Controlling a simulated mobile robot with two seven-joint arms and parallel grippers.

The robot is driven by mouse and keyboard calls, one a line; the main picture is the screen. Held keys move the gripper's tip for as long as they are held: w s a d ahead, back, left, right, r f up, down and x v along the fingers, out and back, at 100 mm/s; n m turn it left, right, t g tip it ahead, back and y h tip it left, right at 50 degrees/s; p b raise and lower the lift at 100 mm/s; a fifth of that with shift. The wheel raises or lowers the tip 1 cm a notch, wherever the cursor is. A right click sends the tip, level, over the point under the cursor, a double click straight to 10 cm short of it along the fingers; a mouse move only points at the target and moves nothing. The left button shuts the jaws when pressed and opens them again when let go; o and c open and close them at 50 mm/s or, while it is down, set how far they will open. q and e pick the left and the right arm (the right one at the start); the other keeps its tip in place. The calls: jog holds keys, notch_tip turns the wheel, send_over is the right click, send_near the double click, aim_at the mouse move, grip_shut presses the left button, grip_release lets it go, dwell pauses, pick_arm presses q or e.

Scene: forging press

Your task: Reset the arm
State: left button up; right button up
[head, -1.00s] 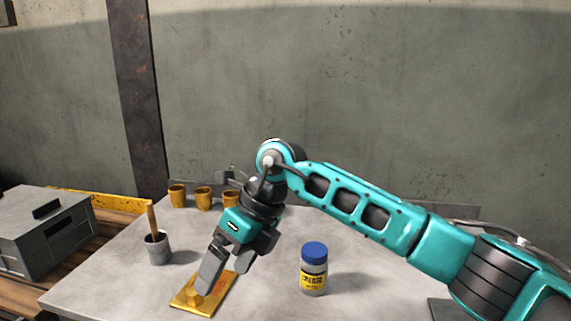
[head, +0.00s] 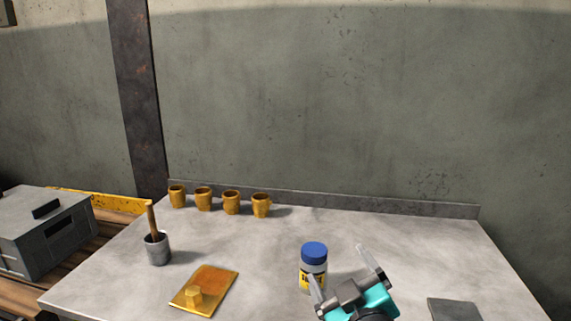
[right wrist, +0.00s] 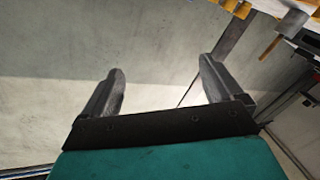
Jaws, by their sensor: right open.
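My right gripper (head: 338,272) is at the lower right of the head view, in front of and just right of the grease jar. Its two fingers are spread and nothing is between them. In the right wrist view the open fingers (right wrist: 160,85) also show empty, with a plain pale surface beyond. The rest of my right arm is mostly out of the head view. My left gripper is not in view.
A blue-lidded jar (head: 313,254) stands on the grey table (head: 390,230). A brass plate with a knob (head: 215,284), a grey cup with a wooden handle (head: 157,248) and several brass cups (head: 231,203) are left of it. A dark flat plate (head: 453,309) lies right. A grey box (head: 40,232) is far left.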

jog(key=s+d+f+m+g+h, duration=0.3)
jog(key=s+d+f+m+g, duration=0.35)
jog(key=s+f, duration=0.55)
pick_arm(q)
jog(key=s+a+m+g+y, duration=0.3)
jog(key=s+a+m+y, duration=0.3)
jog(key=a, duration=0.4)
pick_arm(e)
jog(key=s+d+f+g, duration=0.2)
jog(key=s+f+g, duration=0.15)
jog(key=s, duration=0.35)
jog(key=s+d+f+g, duration=0.3)
jog(key=s+g, duration=0.1)
jog(key=s, duration=0.4)
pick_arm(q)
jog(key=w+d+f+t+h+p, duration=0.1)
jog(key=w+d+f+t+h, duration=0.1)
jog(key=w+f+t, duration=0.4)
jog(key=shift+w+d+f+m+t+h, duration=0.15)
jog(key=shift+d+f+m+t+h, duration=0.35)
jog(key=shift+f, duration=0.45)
pick_arm(e)
jog(key=w+a+f+n+t+y, duration=0.1)
jog(key=w+a+f+t+y, duration=0.1)
jog(key=w+f+t, duration=0.5)
jog(key=shift+w+a+f, duration=0.3)
jog(key=shift+w+a, duration=0.3)
jog(key=shift+w, duration=0.05)
